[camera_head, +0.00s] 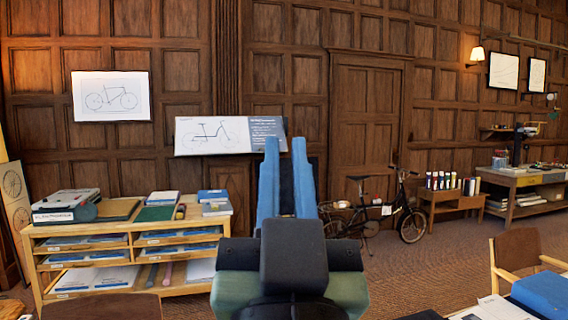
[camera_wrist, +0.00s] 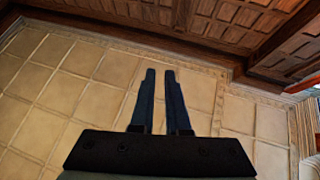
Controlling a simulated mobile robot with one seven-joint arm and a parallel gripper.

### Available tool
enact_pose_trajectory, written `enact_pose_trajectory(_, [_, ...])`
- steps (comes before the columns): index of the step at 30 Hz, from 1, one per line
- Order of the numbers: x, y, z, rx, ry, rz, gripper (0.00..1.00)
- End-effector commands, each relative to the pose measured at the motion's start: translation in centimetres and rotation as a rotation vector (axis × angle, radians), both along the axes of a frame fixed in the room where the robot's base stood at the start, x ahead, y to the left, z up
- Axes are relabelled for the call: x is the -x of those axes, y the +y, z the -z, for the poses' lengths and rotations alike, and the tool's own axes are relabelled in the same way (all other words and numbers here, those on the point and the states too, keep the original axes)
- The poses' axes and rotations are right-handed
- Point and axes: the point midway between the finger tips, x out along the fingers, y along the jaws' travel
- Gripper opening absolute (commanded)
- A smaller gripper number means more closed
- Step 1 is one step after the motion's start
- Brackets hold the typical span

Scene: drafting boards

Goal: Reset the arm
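My gripper (camera_head: 285,142) is raised in the middle of the head view, with its two blue fingers pointing up and away from me. It also shows in the wrist view (camera_wrist: 159,72). There the fingers are slightly apart, with a narrow gap between them. Nothing is held in the gap. The fingers touch nothing that I can see. The dark wrist block hides part of the floor behind it in the head view.
A wooden shelf unit (camera_head: 131,240) with books and papers stands at left. A bicycle (camera_head: 413,224) and a low bench (camera_head: 452,201) are by the panelled wall. A chair (camera_head: 519,251) and a desk with a blue box (camera_head: 545,292) are at right. Carpet between is clear.

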Motion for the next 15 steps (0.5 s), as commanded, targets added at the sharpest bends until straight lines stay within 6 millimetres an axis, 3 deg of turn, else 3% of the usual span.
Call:
enact_pose_trajectory(1, [2.0, 0.1, -1.9, 0.013, -0.078, 0.016, 0.14])
enact_pose_trajectory(3, [3.8, 0.1, -3.5, 0.025, -0.15, 0.032, 0.14])
enact_pose_trajectory(6, [5.1, 0.1, -4.5, 0.033, -0.199, 0.046, 0.14])
enact_pose_trajectory(15, [5.2, 0.1, -4.8, 0.033, -0.203, 0.047, 0.14])
